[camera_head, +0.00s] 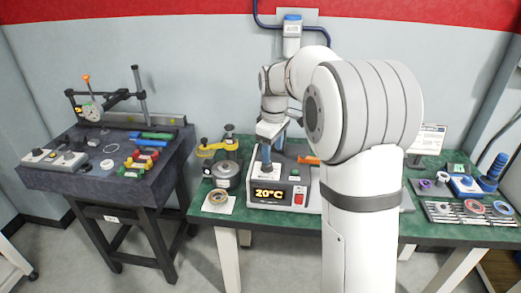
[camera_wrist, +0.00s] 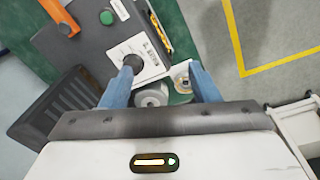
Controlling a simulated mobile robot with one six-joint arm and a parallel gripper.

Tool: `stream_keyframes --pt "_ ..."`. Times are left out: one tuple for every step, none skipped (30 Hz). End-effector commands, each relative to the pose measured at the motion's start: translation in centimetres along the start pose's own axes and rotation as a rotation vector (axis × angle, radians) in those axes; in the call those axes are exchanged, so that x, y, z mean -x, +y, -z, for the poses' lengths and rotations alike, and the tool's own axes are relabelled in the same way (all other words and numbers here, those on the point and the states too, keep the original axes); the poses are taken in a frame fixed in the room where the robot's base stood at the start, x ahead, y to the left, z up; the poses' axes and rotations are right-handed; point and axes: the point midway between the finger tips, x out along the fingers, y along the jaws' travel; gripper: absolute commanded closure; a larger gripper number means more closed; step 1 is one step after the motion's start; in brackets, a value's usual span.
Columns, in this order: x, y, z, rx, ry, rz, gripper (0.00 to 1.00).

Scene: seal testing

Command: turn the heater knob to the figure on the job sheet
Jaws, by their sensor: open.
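The heater (camera_head: 270,194) is a grey and white box on the green bench, its display reading 20°C. In the wrist view its dark round knob (camera_wrist: 133,62) sits on a white dial plate (camera_wrist: 150,50) with small markings I cannot read. My gripper (camera_wrist: 160,68) is open, with blue fingers spread over the heater's edge. The knob shows right at the left fingertip, and I cannot tell whether they touch. Nothing is held. In the head view my gripper (camera_head: 273,152) is above the heater's top. A white printed sheet (camera_head: 432,138) stands at the back right, too small to read.
A green button (camera_wrist: 107,17) and an orange part (camera_wrist: 60,15) are on the heater. A grey cylinder with a yellow clamp (camera_head: 227,174) stands close left. Rings, tools and blue fixtures (camera_head: 466,185) fill the bench's right. A dark side table (camera_head: 60,178) stands left.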

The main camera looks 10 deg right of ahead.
Motion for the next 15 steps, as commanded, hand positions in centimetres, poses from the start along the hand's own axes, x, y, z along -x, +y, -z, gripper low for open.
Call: stream_keyframes --pt "-0.7 1.6 1.4 0.055 -0.009 0.01 0.45" --pt "-1.0 2.3 2.0 0.088 -0.013 0.013 0.45" --pt "-1.5 3.2 2.7 0.128 -0.016 0.017 0.45" --pt "-1.9 3.8 3.2 0.156 -0.019 0.021 0.45" --pt "-2.3 4.3 3.6 0.181 -0.021 0.024 0.45" --pt "-2.7 4.9 4.1 0.21 -0.023 0.027 0.45" --pt "-2.9 5.2 4.4 0.23 -0.024 0.028 0.45" --pt "-3.2 5.5 4.7 0.245 -0.026 0.031 0.45" --pt "-3.4 5.9 5.0 0.263 -0.027 0.032 0.45" --pt "-3.6 6.1 5.1 0.272 -0.028 0.034 0.45" --pt "-3.8 6.2 5.2 0.281 -0.028 0.035 0.45" --pt "-4.0 6.3 5.3 0.289 -0.029 0.036 0.45" --pt "-4.2 6.4 5.3 0.292 -0.029 0.037 0.45" --pt "-4.5 6.4 5.3 0.294 -0.03 0.037 0.45" --pt "-5.0 6.4 5.3 0.295 -0.03 0.038 0.45"
